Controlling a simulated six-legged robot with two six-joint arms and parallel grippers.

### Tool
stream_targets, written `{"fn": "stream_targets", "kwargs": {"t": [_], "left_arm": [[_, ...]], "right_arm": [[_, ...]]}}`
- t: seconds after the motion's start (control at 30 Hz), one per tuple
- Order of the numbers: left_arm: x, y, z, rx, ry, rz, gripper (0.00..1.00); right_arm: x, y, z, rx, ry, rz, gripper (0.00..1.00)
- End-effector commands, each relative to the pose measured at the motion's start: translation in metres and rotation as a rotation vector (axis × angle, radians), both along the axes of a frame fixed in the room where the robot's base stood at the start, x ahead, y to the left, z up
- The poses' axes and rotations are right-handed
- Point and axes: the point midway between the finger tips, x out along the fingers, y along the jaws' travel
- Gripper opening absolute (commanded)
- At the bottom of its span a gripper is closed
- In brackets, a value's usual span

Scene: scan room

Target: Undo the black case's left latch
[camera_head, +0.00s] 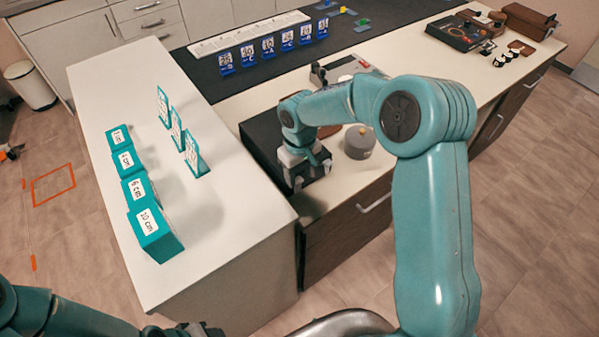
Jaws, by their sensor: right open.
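A black case (262,137) sits at the near left end of the counter, partly covered by my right arm and gripper. My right gripper (297,186) is open at the case's front edge, pointing down. I cannot tell whether it touches the case. The left latch cannot be made out; the gripper covers part of the case's front. My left gripper (196,330) shows only in part at the bottom edge, well apart from the case, and its jaws are unclear.
A grey round weight (359,142) stands right of the case. On the white table (225,215) are teal blocks (152,234) with centimetre labels and several teal cards (193,156). Blue numbered stands (267,50) line the dark mat. A black device (460,33) lies far right.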

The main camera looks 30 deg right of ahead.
Motion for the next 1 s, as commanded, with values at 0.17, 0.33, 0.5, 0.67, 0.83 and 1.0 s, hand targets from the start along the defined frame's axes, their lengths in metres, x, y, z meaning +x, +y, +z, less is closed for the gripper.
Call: {"fn": "stream_targets", "kwargs": {"t": [0.17,0.33,0.5,0.67,0.83,1.0], "left_arm": [[0.0,0.0,0.002,0.0,0.0,0.0,0.43],[0.0,0.0,0.002,0.0,0.0,0.0,0.43],[0.0,0.0,0.002,0.0,0.0,0.0,0.43],[0.0,0.0,0.002,0.0,0.0,0.0,0.43],[0.0,0.0,-0.004,0.0,0.0,0.0,0.43],[0.0,0.0,-0.026,0.0,0.0,0.0,0.43]], "right_arm": [[0.001,0.0,-0.013,0.0,0.001,0.0,0.51],[0.002,0.0,-0.014,0.0,0.0,-0.001,0.51],[0.002,0.0,-0.013,0.0,0.0,-0.001,0.25],[0.002,0.0,-0.014,0.0,0.0,0.0,0.0],[0.001,0.0,-0.016,0.002,-0.011,-0.001,0.0],[-0.004,-0.001,-0.021,0.009,-0.065,-0.002,0.0]]}}
